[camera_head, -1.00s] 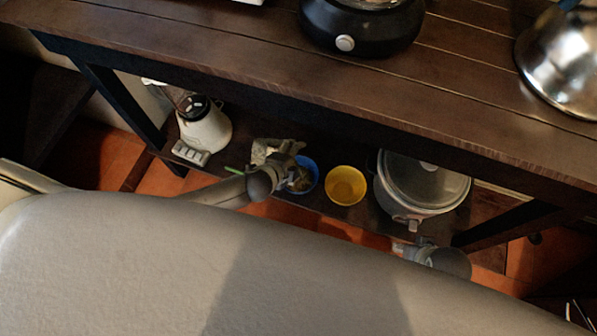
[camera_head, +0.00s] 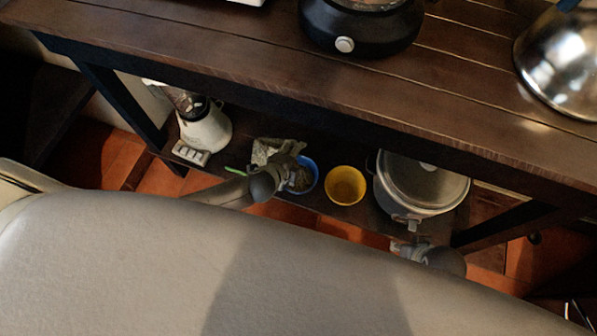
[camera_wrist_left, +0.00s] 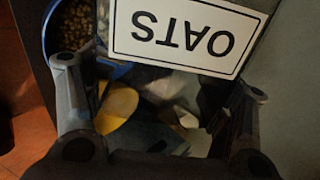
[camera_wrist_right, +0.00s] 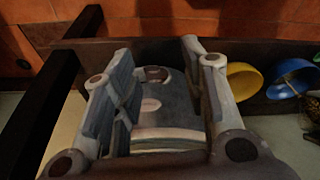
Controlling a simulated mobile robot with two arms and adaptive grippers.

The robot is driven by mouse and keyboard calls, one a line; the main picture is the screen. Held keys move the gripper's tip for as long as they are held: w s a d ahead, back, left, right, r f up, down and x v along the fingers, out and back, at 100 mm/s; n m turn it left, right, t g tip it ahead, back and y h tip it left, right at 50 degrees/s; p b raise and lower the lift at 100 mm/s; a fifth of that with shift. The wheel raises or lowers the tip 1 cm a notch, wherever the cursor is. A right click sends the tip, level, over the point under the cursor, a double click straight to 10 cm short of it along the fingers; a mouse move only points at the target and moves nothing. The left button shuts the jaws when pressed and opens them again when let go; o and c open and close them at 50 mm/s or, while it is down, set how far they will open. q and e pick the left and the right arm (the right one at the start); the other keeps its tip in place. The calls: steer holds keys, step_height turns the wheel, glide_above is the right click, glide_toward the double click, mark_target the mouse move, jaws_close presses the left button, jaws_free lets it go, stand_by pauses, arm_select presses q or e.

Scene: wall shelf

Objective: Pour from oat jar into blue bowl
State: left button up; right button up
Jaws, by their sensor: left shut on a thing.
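The oat jar, with its white OATS label (camera_wrist_left: 185,35) upside down, is between the fingers of my left gripper (camera_wrist_left: 160,105), which is shut on it. In the head view my left gripper (camera_head: 287,178) is at the left side of the blue bowl (camera_head: 313,172) on the lower shelf and partly hides it. The blue bowl (camera_wrist_left: 48,40) also shows in the left wrist view, with brown bits in it beside the jar. The jar's mouth is hard to make out. My right gripper (camera_wrist_right: 160,60) is open and empty, in front of the grey pot.
A yellow bowl (camera_head: 345,186) stands right of the blue bowl. Further right is a lidded pot (camera_head: 422,182). A white blender (camera_head: 204,127) stands at the left of the shelf. The dark tabletop (camera_head: 240,55) overhangs the shelf.

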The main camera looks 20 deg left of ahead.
steer(key=shift+w, duration=0.15)
steer(key=shift+f, duration=0.2)
arm_select(q)
steer(key=shift+w+a+h+b, duration=0.1)
steer(key=shift+a+h+b, duration=0.1)
steer(key=shift+h+b, duration=0.15)
steer(key=shift+a+r, duration=0.1)
steer(key=shift+r, duration=0.1)
steer(key=shift+a+r+n+h+p, duration=0.55)
steer(key=shift+r+n+h+p, duration=0.2)
steer(key=shift+h+p, duration=0.3)
arm_select(e)
steer(key=f, duration=0.3)
steer(key=shift+s+f, duration=0.3)
steer(key=shift+f, duration=0.1)
